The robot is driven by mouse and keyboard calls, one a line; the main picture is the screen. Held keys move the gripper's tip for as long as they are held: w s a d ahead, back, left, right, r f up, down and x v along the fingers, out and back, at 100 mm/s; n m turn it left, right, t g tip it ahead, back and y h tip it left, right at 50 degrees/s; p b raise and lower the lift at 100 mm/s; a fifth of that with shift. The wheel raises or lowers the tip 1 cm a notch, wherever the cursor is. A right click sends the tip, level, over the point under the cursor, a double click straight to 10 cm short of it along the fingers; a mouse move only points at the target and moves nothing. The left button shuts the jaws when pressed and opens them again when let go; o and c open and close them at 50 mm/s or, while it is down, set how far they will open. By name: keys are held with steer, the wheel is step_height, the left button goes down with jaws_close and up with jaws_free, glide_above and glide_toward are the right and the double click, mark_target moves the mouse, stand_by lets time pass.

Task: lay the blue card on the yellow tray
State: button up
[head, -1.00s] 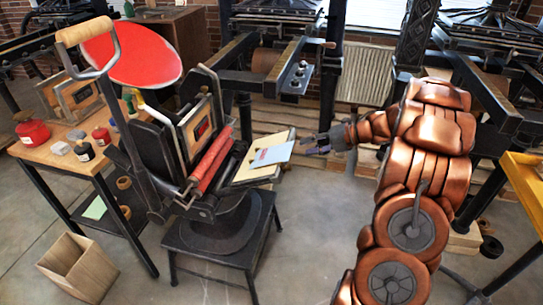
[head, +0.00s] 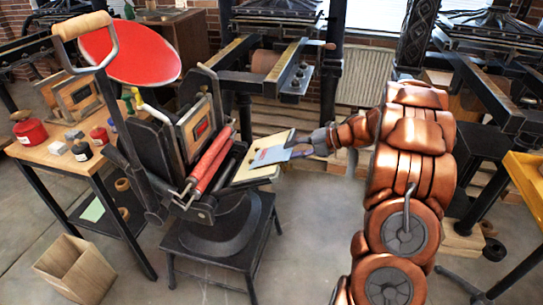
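The blue card (head: 268,157) lies on the cream board (head: 250,173) at the front of the small press. It has a small red mark on it. My gripper (head: 297,152) reaches in from the right, with its fingertips at the card's right edge. The fingers are small and overlap the card, so I cannot tell whether they are closed on it. A yellow tray-like surface (head: 524,178) on dark legs shows at the right edge and is cut off by the frame.
The small press with red rollers (head: 212,158) stands on a black stool (head: 220,246). A wooden table (head: 62,150) with ink pots is at left, with a wooden bin (head: 75,268) on the floor. Large presses fill the back. Open floor lies between the stool and my arm.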

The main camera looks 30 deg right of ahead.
jaws_close()
steer(key=shift+d, duration=0.1)
steer(key=shift+v, duration=1.5)
steer(key=shift+r, duration=0.1)
steer(key=shift+s+d+r+p, duration=0.3)
steer(key=shift+r+p, duration=0.05)
steer(key=shift+r, duration=0.35)
steer(key=shift+s+d+r+p, duration=0.3)
steer(key=shift+r, duration=0.4)
steer(key=shift+s+d+r+p, duration=0.3)
steer(key=shift+r+p, duration=0.05)
steer(key=shift+r, duration=0.35)
